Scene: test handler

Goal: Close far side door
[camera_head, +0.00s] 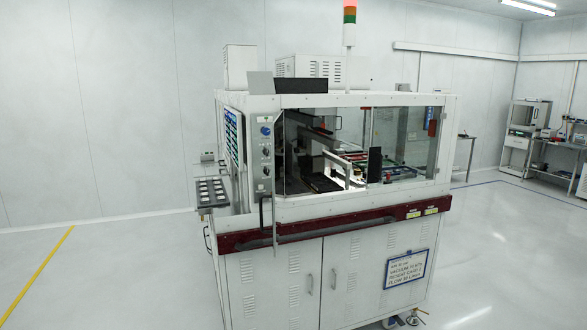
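The test handler (340,215) is a white machine with a dark red band and clear windows, standing mid-room. At its left front corner a narrow upright panel (275,190) with a dark handle (263,210) stands out from the body, seen almost edge-on; it looks like a door swung open. Clear panes (405,140) cover the front upper part, with dark mechanisms behind them. I cannot tell which panel is the far side door, and the machine's back is hidden. My gripper is not in view.
A tray shelf (212,194) with pale round items juts from the machine's left side. White lower cabinet doors (350,275) look shut. Benches with equipment (555,150) stand at the far right. The floor is open at left, with a yellow line (38,275), and at right.

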